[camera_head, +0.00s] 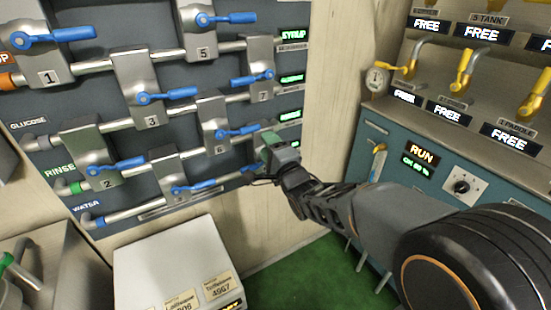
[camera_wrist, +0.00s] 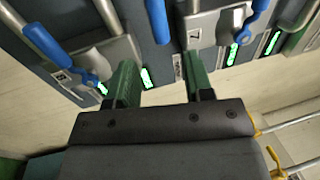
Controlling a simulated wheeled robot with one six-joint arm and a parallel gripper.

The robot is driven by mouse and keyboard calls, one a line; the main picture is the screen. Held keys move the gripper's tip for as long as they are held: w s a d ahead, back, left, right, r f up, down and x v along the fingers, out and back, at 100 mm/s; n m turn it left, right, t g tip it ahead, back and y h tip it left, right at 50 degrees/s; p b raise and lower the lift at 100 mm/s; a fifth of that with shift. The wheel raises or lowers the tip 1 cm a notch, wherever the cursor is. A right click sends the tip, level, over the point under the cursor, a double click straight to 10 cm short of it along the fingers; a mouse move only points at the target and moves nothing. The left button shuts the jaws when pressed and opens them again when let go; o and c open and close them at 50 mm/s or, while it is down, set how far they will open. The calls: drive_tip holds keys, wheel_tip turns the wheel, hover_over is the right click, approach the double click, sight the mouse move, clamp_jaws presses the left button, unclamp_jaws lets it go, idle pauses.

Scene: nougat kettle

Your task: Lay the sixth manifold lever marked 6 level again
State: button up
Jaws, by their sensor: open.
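The lever marked 6 has a blue handle (camera_head: 240,131) on a grey block (camera_head: 213,112) in the head view. Its handle points right, roughly in line with the pipes. My gripper (camera_head: 270,147) is just right of the handle's tip, close to the panel. In the wrist view my gripper (camera_wrist: 163,78) is open with two green fingers apart and nothing between them. A blue handle (camera_wrist: 158,20), seemingly lever 6's, ends just beyond the gap between the fingers. No contact shows. The number 6 is not readable in the wrist view.
Lever 7 (camera_head: 253,80) is above and lever 4 (camera_head: 200,186) below left. In the wrist view lever 7's block (camera_wrist: 215,28) is right of the fingers and another block (camera_wrist: 100,62) is left, partly behind a finger. A white box (camera_head: 175,262) stands below the panel.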

drive_tip(key=shift+v, duration=2.1)
drive_tip(key=s+d+f+n+g+h+p, duration=0.2)
drive_tip(key=s+d+f+n+g+h, duration=0.2)
drive_tip(key=d+f+n+g+h, duration=0.55)
drive_tip(key=s+d+r+n+g+p, duration=0.1)
drive_tip(key=s+d+r+g+p, duration=0.1)
drive_tip(key=s+r+p, duration=0.2)
drive_tip(key=s+d+r+n+g+p, duration=0.2)
drive_tip(key=s+d+r+p, duration=0.1)
drive_tip(key=s, duration=0.6)
drive_tip(key=shift+d+r+p, duration=0.3)
drive_tip(key=shift+r+p, duration=0.3)
drive_tip(key=shift+s+g, duration=0.1)
drive_tip(key=shift+g, duration=0.15)
